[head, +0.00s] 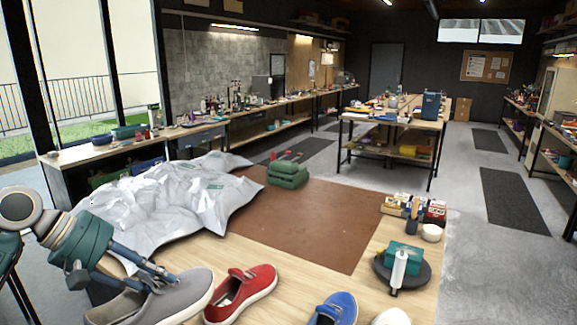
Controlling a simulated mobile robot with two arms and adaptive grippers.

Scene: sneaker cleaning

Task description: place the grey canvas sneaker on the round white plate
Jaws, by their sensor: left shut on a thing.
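The grey canvas sneaker (186,299) lies at the front left of the wooden table, with a white sole and its toe to the right. My left gripper (160,279) comes down from the left and is shut on the sneaker at its opening. The bottom of the sneaker's heel end is close to the picture's lower edge. I cannot make out a large round white plate; a small round white thing (431,233) sits at the table's right side. My right gripper is not in view.
A red sneaker (241,292), a blue sneaker (337,310) and a white rounded thing (391,317) line the front. A dark round tray (421,279) holds a teal box and a white tube.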

